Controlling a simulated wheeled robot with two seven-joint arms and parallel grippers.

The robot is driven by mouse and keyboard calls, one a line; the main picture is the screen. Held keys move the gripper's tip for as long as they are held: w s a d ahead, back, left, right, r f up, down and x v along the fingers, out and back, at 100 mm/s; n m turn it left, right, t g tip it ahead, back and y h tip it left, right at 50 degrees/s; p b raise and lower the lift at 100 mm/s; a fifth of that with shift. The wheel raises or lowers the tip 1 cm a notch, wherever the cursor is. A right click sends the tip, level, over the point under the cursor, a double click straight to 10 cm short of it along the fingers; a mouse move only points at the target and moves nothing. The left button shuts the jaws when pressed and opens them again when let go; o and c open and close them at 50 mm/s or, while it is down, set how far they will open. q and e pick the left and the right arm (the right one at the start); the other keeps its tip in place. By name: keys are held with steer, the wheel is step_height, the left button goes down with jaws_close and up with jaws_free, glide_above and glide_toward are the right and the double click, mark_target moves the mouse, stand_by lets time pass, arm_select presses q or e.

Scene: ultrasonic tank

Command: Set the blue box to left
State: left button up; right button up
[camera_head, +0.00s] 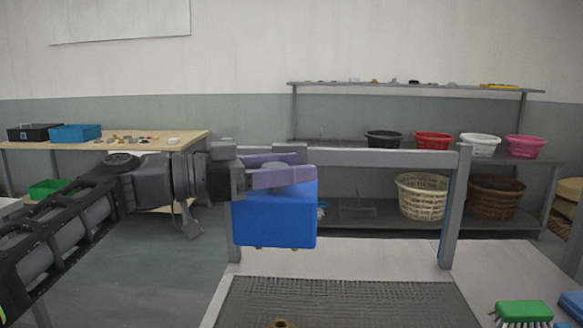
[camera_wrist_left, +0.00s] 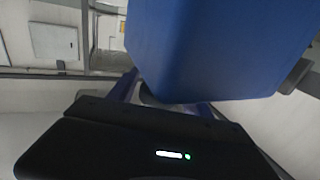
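The blue box (camera_head: 275,217) is a rounded block with small feet under it. It hangs in the air above the far edge of the white work surface. My left gripper (camera_head: 284,174) comes in from the left and is shut on the box's upper part. In the left wrist view the blue box (camera_wrist_left: 215,45) fills the upper right, between the fingers (camera_wrist_left: 160,92). My right gripper does not show in either view.
A grey metal frame (camera_head: 452,208) stands just behind the box. A dark mesh grate (camera_head: 345,300) lies in the white surface (camera_head: 500,262) below. A green brush (camera_head: 523,311) is at the right front. A wooden table (camera_head: 165,143) with trays and a shelf with several baskets stand behind.

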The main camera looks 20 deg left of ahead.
arm_select(q)
steer(key=v, duration=0.7)
steer(key=shift+s+a+b, duration=0.25)
steer(key=shift+a+b, duration=0.05)
stand_by(0.5)
